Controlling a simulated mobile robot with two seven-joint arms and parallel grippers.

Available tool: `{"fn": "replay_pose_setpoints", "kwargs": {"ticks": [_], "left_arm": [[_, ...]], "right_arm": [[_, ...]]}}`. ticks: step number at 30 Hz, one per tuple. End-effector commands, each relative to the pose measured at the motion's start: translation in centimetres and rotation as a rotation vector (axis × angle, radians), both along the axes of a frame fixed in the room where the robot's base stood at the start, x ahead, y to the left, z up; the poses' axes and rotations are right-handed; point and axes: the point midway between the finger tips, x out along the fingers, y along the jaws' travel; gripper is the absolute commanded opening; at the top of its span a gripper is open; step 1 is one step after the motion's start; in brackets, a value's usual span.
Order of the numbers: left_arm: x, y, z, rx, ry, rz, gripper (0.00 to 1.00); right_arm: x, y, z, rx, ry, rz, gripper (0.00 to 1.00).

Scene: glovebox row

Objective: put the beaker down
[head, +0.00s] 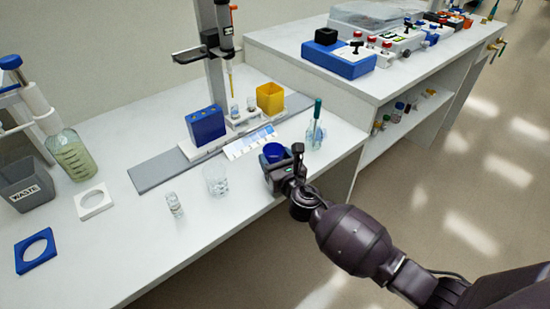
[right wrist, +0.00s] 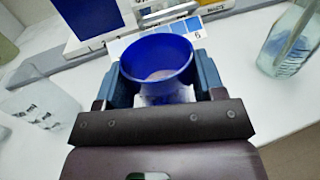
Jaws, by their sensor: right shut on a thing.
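My right gripper (head: 284,168) is shut on a blue, round, open-topped beaker (head: 274,153), near the front edge of the bench. In the right wrist view the beaker (right wrist: 158,60) sits upright between the two fingers (right wrist: 155,88), with its wide mouth facing up and a pale inside bottom. Its lower part is mostly hidden by the gripper, so I cannot tell whether its base touches the bench. A clear glass beaker (head: 215,180) stands to its left, also at left in the right wrist view (right wrist: 40,105). My left gripper is not in view.
A glass bottle with a teal stick (head: 315,135) stands close to the right. Behind are a white graduated card (head: 250,142), a blue block (head: 205,124) and a yellow box (head: 270,98). A small vial (head: 174,204) stands left. The bench front (head: 120,260) is largely clear.

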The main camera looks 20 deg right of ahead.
Motion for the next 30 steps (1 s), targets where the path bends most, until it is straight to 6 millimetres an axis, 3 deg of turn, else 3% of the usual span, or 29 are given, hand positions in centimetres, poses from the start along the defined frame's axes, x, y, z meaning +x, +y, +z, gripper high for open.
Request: {"fn": "replay_pose_setpoints", "kwargs": {"ticks": [3, 4, 9, 20, 30], "left_arm": [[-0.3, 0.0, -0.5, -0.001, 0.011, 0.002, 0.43], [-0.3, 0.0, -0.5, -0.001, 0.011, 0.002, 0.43], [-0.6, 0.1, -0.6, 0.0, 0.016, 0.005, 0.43], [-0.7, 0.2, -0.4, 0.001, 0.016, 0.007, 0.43], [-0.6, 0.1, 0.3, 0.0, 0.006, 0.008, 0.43]], "right_arm": [[0.0, 0.0, -0.4, 0.001, 0.002, 0.0, 0.37], [0.0, 0.0, -0.4, 0.0, 0.002, 0.0, 0.66], [0.0, 0.0, -0.3, 0.0, 0.0, 0.0, 0.88], [-0.1, 0.0, 0.2, -0.001, -0.002, 0.0, 0.88], [-5.3, -0.5, 0.1, -0.001, 0.0, -0.001, 0.88]]}}
